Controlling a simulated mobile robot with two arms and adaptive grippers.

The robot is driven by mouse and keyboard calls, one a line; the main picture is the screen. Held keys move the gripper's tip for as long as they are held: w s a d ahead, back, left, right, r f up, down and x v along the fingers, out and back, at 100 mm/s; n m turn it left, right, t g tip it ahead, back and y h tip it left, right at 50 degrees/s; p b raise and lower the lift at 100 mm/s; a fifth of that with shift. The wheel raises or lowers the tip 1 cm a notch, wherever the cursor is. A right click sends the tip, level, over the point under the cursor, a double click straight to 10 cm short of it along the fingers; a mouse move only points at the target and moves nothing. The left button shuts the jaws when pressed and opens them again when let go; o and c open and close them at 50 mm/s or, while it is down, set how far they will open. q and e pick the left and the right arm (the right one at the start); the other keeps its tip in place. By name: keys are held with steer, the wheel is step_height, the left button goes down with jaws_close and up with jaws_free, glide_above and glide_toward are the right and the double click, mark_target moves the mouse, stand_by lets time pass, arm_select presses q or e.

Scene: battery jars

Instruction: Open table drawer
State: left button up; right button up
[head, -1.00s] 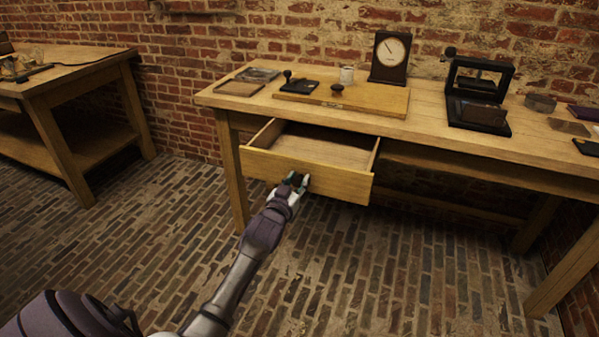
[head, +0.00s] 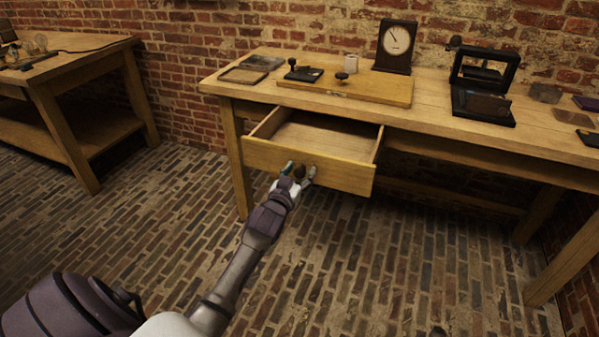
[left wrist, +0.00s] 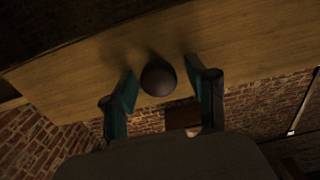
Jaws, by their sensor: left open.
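The wooden table drawer (head: 345,174) is pulled out of the table (head: 222,84), and its empty inside shows in the head view. A dark round knob (head: 299,171) sits on the drawer front. My left gripper (head: 298,174) is open at the knob, with a finger on either side. In the left wrist view the knob (left wrist: 158,78) sits between the two spread fingers, with gaps on both sides. The drawer front (left wrist: 90,75) fills much of that view. My right gripper does not show.
On the tabletop are a wooden board (head: 370,92), a dial gauge (head: 395,45), a black framed device (head: 484,85) and small dark items. Another wooden table (head: 85,75) stands at the left. The brick floor (head: 390,260) in front is clear.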

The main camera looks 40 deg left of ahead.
arm_select(q)
steer(key=v, duration=1.2)
steer(key=shift+f, duration=0.15)
